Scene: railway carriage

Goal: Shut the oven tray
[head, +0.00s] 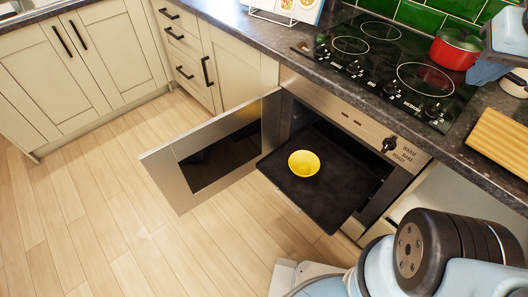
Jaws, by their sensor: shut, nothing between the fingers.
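The oven tray (283,165) is a flat black tray pulled part way out of the oven (335,125), sticking out past its front. A yellow bowl (304,163) stands upright on the tray. The oven door (205,160), steel with a dark window, is swung wide open to the left of the tray. Parts of my arm show at the lower right, close to the oven's right side, and at the upper right edge. I cannot make out my gripper in this view.
Above the oven, the dark worktop holds a black hob (385,62) with a red pot (455,49). A wooden board (500,138) lies at right. Cream cupboards (75,65) line the left. The wooden floor (120,220) in front is clear.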

